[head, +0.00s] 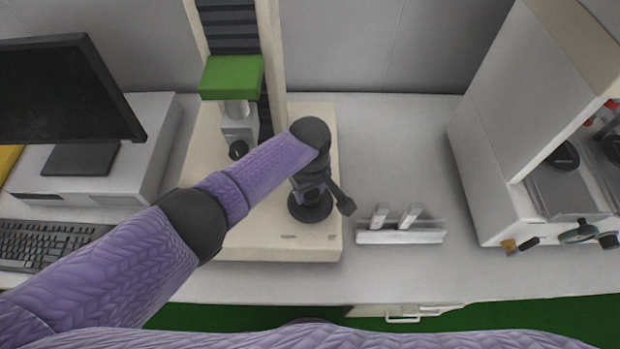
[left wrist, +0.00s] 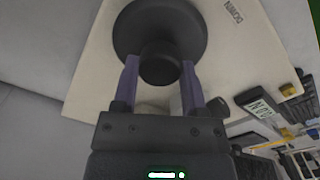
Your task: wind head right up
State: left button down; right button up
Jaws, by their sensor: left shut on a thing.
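A test stand with a cream base (head: 270,238) stands on the bench. Its green head (head: 232,78) sits on the upright column (head: 230,28), with a grey clamp (head: 238,127) below. A black round wheel with a central knob (head: 311,210) is at the front right of the base; it also shows in the left wrist view (left wrist: 160,28). My left gripper (head: 312,188) is over the wheel. In the left wrist view its two purple fingers (left wrist: 160,70) are on either side of the knob, shut on it. My right gripper is out of view.
A monitor (head: 65,90) and keyboard (head: 50,243) are at the left. A white holder with two upright pieces (head: 400,236) lies right of the base. A large white machine (head: 500,110) stands at the far right. Bench between them is clear.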

pick_arm(q)
jog(key=m+p, duration=0.1)
jog(key=m, duration=0.5)
jog(key=shift+d, duration=0.1)
jog(key=m, duration=1.1)
jog(key=shift+p, duration=0.3)
jog(key=m, duration=0.5)
jog(key=shift+d+m, duration=0.1)
jog(key=shift+m, duration=0.3)
jog(key=shift+c, duration=0.7)
grip_release()
